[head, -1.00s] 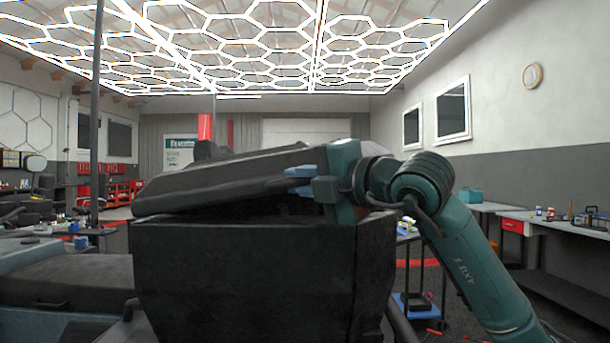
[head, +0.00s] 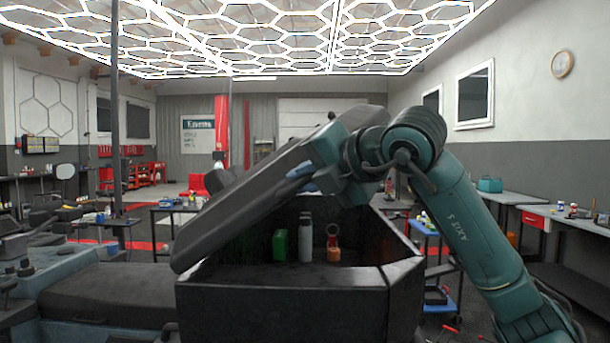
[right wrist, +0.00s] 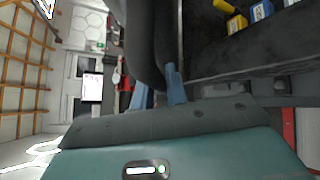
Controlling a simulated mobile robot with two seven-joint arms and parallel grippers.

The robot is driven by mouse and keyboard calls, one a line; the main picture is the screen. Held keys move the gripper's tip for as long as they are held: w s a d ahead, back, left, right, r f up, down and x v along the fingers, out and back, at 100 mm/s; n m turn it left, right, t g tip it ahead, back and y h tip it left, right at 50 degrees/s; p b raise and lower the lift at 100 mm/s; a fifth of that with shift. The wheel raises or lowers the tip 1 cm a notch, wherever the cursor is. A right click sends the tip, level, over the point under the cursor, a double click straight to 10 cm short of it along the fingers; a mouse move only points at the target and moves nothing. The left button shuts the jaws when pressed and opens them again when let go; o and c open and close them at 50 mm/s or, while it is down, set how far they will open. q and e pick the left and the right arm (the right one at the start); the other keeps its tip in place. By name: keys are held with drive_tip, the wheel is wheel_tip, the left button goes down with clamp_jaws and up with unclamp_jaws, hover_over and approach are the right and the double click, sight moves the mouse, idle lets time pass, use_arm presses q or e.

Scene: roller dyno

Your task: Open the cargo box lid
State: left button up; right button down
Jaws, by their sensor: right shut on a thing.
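The dark cargo box (head: 290,312) stands in front of me in the head view. Its black lid (head: 235,205) is tilted up, with its right side high and its left end low near the box's left rim. My right gripper (head: 298,174) is shut on the lid's right edge, with blue fingers at the edge. In the right wrist view the blue fingers (right wrist: 175,84) meet the dark lid (right wrist: 148,40). Inside the box are a green item (head: 280,245), a grey bottle (head: 305,238) and an orange item (head: 333,243). My left gripper is not in view.
A padded black seat (head: 110,293) lies to the left of the box. A thin dark pole (head: 115,110) stands at the left. A blue cart (head: 437,262) and workbenches (head: 545,222) stand to the right.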

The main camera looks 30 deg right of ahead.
idle(0.4)
drive_tip(key=c, duration=1.4)
unclamp_jaws()
